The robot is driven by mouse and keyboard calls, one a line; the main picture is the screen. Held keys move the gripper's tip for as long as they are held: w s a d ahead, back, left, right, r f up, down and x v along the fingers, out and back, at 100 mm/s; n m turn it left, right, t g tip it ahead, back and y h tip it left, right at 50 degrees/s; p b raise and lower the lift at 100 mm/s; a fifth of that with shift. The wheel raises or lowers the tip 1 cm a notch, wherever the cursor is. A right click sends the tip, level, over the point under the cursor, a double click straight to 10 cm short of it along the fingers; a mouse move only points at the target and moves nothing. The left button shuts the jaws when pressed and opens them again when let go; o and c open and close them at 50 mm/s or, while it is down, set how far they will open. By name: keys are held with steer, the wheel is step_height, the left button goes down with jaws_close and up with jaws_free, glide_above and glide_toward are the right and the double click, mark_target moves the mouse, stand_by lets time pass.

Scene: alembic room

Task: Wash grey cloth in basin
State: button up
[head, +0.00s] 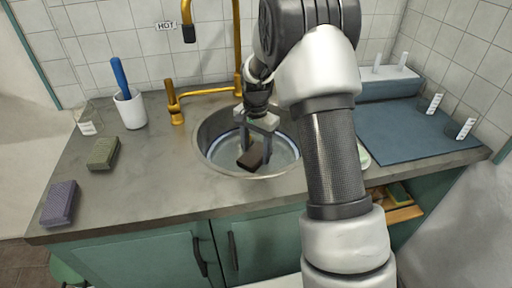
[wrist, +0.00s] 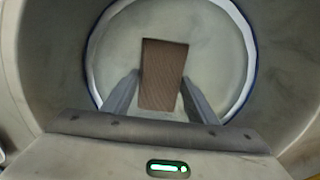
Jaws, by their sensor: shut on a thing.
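My gripper (head: 256,147) reaches down into the round sink and is shut on a dark brown folded cloth-like block (head: 251,159). In the wrist view the brown block (wrist: 163,75) sits between the two fingers (wrist: 159,88), tilted slightly, with a ribbed surface. Below it is a pale round basin (head: 282,163) with a blue-edged white rim, which also fills the wrist view (wrist: 212,42). I cannot tell whether the block touches the basin floor. A purple-grey block (head: 59,203), possibly the grey cloth, lies on the counter at the front left.
A green block (head: 103,153), a white cup (head: 130,110) with a blue-handled brush and a clear glass (head: 88,119) stand at left. A gold faucet (head: 239,55) rises behind the sink. A blue-grey mat (head: 410,135) lies at right. An open drawer (head: 403,213) juts out below.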

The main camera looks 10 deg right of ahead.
steer(key=shift+f+b, duration=1)
steer(key=shift+f, duration=1.2)
steer(key=shift+d, duration=1.45)
steer(key=shift+a+r+p, duration=0.1)
steer(key=shift+a+p, duration=0.45)
steer(key=shift+a, duration=0.95)
steer(key=shift+r+p, duration=3.2)
steer(key=shift+r, duration=1.25)
steer(key=shift+r, duration=0.1)
step_height(320, 180, up, 12)
steer(key=p, duration=0.8)
